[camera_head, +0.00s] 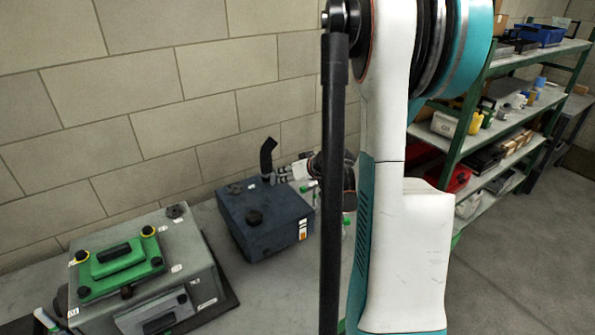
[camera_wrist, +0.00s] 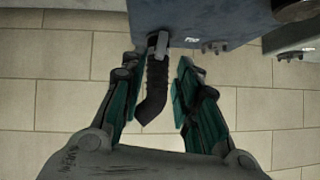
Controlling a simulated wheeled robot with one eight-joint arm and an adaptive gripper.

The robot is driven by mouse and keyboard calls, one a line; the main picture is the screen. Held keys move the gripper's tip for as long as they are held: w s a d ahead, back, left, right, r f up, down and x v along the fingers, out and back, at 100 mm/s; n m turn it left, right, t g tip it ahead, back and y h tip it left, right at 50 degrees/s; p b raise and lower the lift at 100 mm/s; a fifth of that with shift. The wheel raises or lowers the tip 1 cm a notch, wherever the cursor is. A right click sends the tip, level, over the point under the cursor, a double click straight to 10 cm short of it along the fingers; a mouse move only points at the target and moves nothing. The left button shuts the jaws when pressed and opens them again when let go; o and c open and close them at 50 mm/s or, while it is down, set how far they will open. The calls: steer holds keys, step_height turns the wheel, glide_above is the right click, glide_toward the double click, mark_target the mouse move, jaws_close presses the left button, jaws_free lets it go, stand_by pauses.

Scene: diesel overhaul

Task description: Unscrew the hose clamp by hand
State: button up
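The black hose (camera_wrist: 154,90) hangs from the dark blue box in the wrist view and bends near its free end. A small metallic piece, which looks like the hose clamp (camera_wrist: 158,43), sits where the hose meets the box. My gripper (camera_wrist: 157,65) is open, with its green-padded fingers on either side of the hose. The left finger is nearer to the hose; whether it touches cannot be told. In the head view the hose (camera_head: 267,156) stands up from the blue box (camera_head: 250,205). My arm hides part of that area, and the clamp is too small to make out there.
A brick wall (camera_head: 150,75) rises behind the bench. A green-framed shelf (camera_head: 470,125) with several boxes and tools stands at right. The floor (camera_head: 510,260) at right is clear.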

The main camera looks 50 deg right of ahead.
mark_target(274, 177)
steer(key=b+x, duration=0.3)
steer(key=x, duration=0.4)
steer(key=shift+w+f, duration=0.15)
steer(key=shift+f, duration=0.15)
steer(key=shift+w+f+b, duration=0.25)
steer(key=shift+w+b, duration=0.2)
steer(key=shift+w, duration=0.15)
